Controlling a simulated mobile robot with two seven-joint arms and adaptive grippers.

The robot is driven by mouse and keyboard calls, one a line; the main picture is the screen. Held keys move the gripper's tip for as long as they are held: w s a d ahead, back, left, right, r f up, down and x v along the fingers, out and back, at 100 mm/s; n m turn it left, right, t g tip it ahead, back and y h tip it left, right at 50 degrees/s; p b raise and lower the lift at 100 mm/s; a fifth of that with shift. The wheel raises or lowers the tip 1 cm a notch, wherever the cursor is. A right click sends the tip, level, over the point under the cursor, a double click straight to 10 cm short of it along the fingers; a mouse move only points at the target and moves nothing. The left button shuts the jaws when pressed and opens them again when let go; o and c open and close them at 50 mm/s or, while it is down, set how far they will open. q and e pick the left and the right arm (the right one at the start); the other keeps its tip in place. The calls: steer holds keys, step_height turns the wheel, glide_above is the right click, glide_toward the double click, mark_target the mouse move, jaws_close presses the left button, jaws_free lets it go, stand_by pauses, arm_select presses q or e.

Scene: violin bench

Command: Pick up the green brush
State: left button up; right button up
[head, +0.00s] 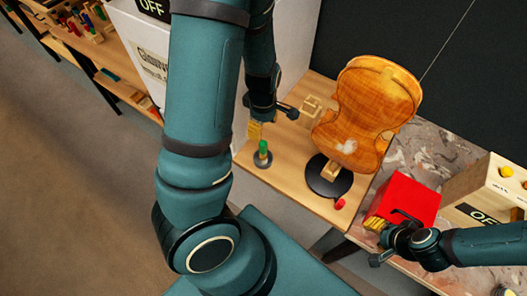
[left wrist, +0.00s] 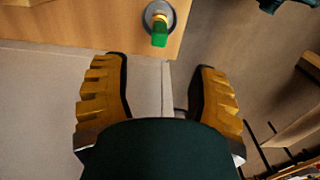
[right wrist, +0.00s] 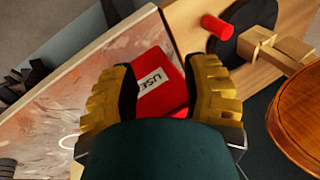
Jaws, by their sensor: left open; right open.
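The green brush (head: 263,147) stands upright on a round grey base near the front left edge of the wooden bench. In the left wrist view the brush (left wrist: 159,38) is beyond the open fingertips, a little above the gap between them. My left gripper (left wrist: 160,85) is open and empty; in the head view (head: 255,128) its yellow finger shows just above the brush, apart from it as far as I can tell. My right gripper (right wrist: 163,85) is open and empty above a red box (head: 408,197) labelled "USE" in the right wrist view.
A violin body (head: 365,112) stands on a black round stand (head: 328,177) right of the brush. A small red cylinder (head: 340,204) lies by the stand. A white cabinet (head: 298,40) rises behind my left arm. A wooden box (head: 478,187) is at the right.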

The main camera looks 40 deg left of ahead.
mark_target(263, 148)
arm_select(q)
step_height(263, 148, down, 6)
steer(key=shift+f+b, duration=0.25)
steer(key=shift+b, duration=0.6)
steer(key=shift+w+f+b, duration=0.1)
steer(key=shift+f+b, duration=0.45)
steer(key=shift+f, duration=2.5)
arm_select(e)
steer(key=shift+w+a+f, duration=0.1)
steer(key=shift+f, duration=1.75)
arm_select(q)
jaws_close()
